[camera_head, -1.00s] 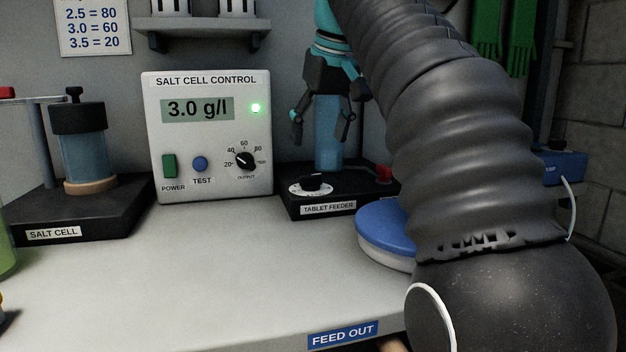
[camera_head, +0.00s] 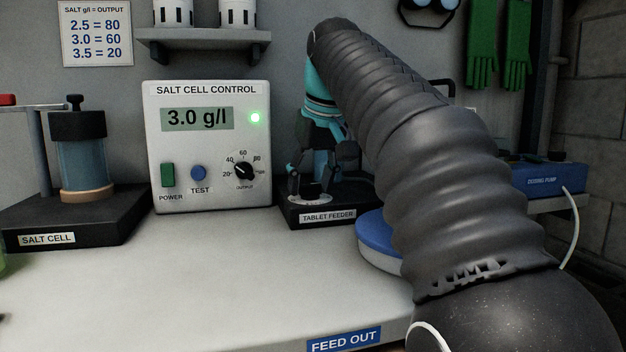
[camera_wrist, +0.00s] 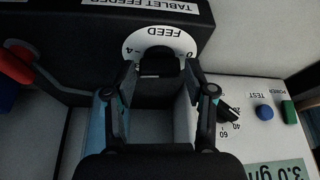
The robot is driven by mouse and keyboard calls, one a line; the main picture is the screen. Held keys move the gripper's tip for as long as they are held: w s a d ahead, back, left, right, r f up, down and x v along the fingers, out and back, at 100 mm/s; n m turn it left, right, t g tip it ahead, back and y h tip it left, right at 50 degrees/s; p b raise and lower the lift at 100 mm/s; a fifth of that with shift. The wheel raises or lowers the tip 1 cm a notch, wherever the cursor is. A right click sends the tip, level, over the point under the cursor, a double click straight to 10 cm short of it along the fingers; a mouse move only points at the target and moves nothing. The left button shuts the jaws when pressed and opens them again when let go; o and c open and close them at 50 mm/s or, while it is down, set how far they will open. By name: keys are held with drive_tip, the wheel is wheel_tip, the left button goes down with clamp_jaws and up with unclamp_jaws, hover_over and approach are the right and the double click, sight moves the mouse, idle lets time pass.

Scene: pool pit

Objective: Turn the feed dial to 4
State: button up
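The feed dial is a black knob (camera_wrist: 158,64) on a white plate (camera_wrist: 158,38) marked FEED, with 0 and 4 readable in the wrist view. It sits on top of the black tablet feeder (camera_head: 360,213). My gripper (camera_wrist: 160,78) points down at the dial with its fingers spread, one on each side of the knob. I cannot tell whether the fingertips touch it. In the head view my gripper (camera_head: 309,184) is over the plate and hides most of the knob. The knob's pointer is not clear.
The salt cell control box (camera_head: 207,148) stands left of the feeder, reading 3.0 g/l, with its own output dial (camera_head: 243,171). A blue-lidded round tub (camera_head: 377,243) is right of the feeder, partly behind my arm. The counter front (camera_head: 220,275) is clear.

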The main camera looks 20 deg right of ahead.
drive_tip(key=c, duration=0.6)
drive_tip(key=shift+a+r+m+h+p, duration=0.1)
drive_tip(key=shift+r+m+h+p, duration=0.2)
drive_tip(key=shift+m+p, duration=0.6)
drive_tip(key=shift+f+m+h+p, duration=0.25)
drive_tip(key=shift+m+h+p, duration=0.15)
drive_tip(key=shift+m+p, duration=0.55)
drive_tip(key=o, duration=1.1)
drive_tip(key=shift+o, duration=0.2)
